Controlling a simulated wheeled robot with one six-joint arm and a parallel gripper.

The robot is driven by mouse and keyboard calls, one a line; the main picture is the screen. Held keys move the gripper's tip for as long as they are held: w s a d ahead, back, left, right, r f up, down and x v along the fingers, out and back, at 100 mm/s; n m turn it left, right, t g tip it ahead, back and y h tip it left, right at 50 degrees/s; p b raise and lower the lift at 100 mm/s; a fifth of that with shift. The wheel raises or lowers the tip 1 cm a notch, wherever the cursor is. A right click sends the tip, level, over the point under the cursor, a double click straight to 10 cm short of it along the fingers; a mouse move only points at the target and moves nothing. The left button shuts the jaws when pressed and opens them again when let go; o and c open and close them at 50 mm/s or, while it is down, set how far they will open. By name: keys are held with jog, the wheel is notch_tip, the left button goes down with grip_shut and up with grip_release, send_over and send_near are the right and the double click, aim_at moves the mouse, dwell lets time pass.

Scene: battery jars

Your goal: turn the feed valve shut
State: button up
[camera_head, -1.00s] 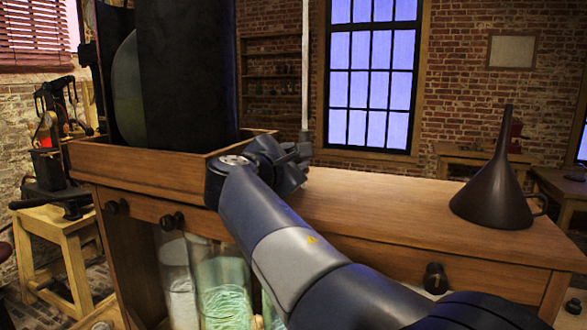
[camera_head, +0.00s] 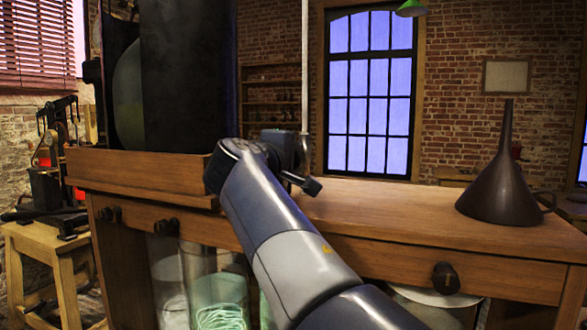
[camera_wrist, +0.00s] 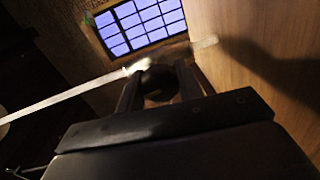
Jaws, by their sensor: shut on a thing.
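The feed valve shows in the wrist view as a dark round knob (camera_wrist: 158,84) at the end of a pale pipe. My gripper (camera_wrist: 158,72) has one finger on each side of this knob and is shut on it. In the head view the thin pale pipe (camera_head: 304,70) hangs down beside the wooden case, and my gripper (camera_head: 284,140) is at its lower end. My own wrist and arm hide the knob and most of the fingers there, so the valve's angle cannot be told.
A wooden bench (camera_head: 400,212) spans the front, with a dark funnel (camera_head: 501,185) on its right. A wooden tray (camera_head: 140,170) with tall dark panels stands left of my wrist. Glass jars (camera_head: 220,300) stand below. The bench top between pipe and funnel is clear.

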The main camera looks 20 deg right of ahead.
jog(key=shift+f+m+b, duration=0.1)
jog(key=shift+m+b, duration=0.2)
jog(key=shift+m, duration=0.3)
jog(key=o, duration=1)
jog(key=shift+c, duration=0.2)
jog(key=b+v, duration=0.1)
jog(key=v, duration=0.9)
jog(key=shift+s+a+b, duration=0.2)
jog(key=shift+s+b, duration=0.1)
jog(key=shift+s, duration=0.05)
jog(key=p+x, duration=0.1)
jog(key=x, duration=1)
jog(key=shift+a+p, duration=0.1)
jog(key=shift+p, duration=0.25)
